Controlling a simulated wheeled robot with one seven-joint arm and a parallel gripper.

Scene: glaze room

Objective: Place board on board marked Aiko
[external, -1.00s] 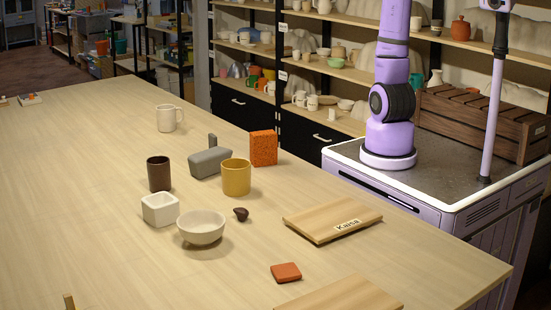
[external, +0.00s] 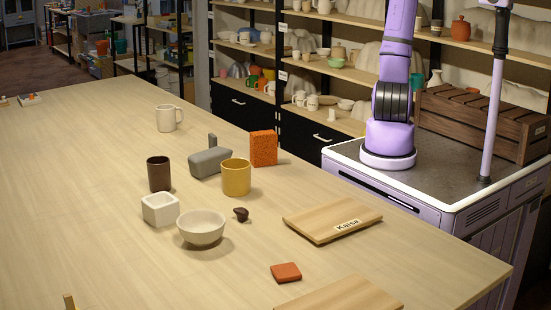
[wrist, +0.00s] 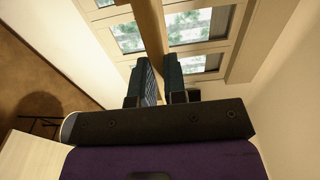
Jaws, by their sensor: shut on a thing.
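My gripper (wrist: 158,78) shows in the wrist view, its two dark fingers shut on a thin wooden board (wrist: 149,28). The board is seen nearly edge-on and runs up out of the picture, with windows behind it. In the external view the gripper and held board are out of frame. A wooden board with a white label reading what looks like "Kaisa" (external: 318,216) lies flat on the table's right part. Another wooden board (external: 345,296) is cut off by the bottom edge, with no label visible. I see no label reading Aiko.
The long table (external: 110,235) also bears a yellow mug (external: 236,178), white bowl (external: 201,228), white square pot (external: 160,209), dark cup (external: 159,174), grey block with a handle (external: 210,163), orange sponge-like block (external: 263,148) and red tile (external: 286,272). The table's left part is mostly clear.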

